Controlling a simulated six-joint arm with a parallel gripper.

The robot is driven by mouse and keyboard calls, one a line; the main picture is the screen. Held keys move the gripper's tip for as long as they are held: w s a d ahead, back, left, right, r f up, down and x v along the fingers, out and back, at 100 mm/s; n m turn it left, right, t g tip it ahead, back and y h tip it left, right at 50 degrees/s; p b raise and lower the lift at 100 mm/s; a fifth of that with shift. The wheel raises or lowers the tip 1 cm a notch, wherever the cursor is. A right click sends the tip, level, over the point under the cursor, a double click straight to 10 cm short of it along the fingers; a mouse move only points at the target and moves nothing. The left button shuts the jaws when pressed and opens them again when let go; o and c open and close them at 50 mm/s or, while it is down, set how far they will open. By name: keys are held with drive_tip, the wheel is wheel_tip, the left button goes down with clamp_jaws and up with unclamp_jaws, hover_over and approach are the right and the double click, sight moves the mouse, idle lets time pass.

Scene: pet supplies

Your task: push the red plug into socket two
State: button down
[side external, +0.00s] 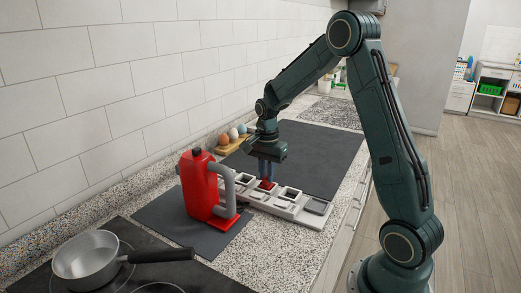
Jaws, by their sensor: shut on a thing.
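My gripper (267,170) points down over the white socket strip (311,218) and is shut on the red plug (266,185). The plug is at a socket near the middle of the strip. I cannot tell whether it is inside the socket or just above it. Other dark square sockets show along the strip to the left and right of the plug. Socket numbers are too small to read, so I cannot tell which one is socket two. The left end of the strip is partly hidden behind the red jug's grey handle.
A red jug (198,186) stands on a dark mat (165,218) left of the strip. A pan (88,258) sits on the cooktop at front left. Several eggs (233,134) stand in a wooden holder by the wall. A dark mat (325,160) behind the strip is mostly clear.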

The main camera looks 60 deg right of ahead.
drive_tip(key=c, duration=1.3)
unclamp_jaws()
drive_tip(key=shift+c, duration=0.2)
wheel_tip(320, 180, up, 14)
drive_tip(key=s+a+r+n+t, duration=0.3)
drive_tip(key=s+a+r+n, duration=0.2)
drive_tip(key=s+a+n, duration=0.6)
drive_tip(key=s+a+f+n+t, duration=0.2)
drive_tip(key=s+a+n, duration=0.5)
drive_tip(key=s, duration=0.3)
drive_tip(key=shift+f+t, duration=0.25)
drive_tip(key=shift+t, duration=0.05)
